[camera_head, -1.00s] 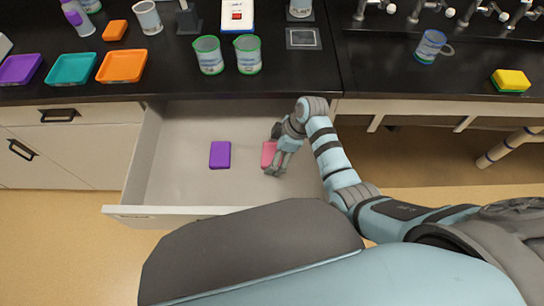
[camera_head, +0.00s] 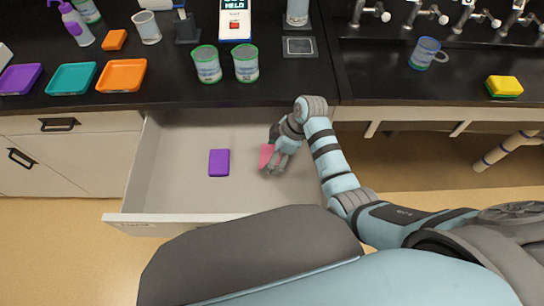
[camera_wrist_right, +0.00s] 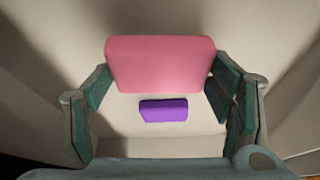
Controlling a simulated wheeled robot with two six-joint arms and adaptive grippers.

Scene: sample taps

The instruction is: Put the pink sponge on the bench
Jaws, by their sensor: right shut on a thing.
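The pink sponge (camera_head: 266,156) is between the fingers of my right gripper (camera_head: 277,163), inside the open drawer's outline in the head view. In the right wrist view the sponge (camera_wrist_right: 160,64) fills the gap between the two fingers (camera_wrist_right: 160,95), which are shut on it. It looks lifted, as the purple sponge (camera_wrist_right: 163,110) shows smaller below it. The bench (camera_head: 290,82) is the black top behind the drawer. My left gripper is not in view.
The open drawer (camera_head: 185,205) holds the purple sponge (camera_head: 219,162). On the bench stand green-rimmed beakers (camera_head: 246,64), an orange tray (camera_head: 122,76), a teal tray (camera_head: 72,79) and a purple tray (camera_head: 19,79). A yellow sponge (camera_head: 504,85) lies at the right. Bare bench shows between the beakers and sink.

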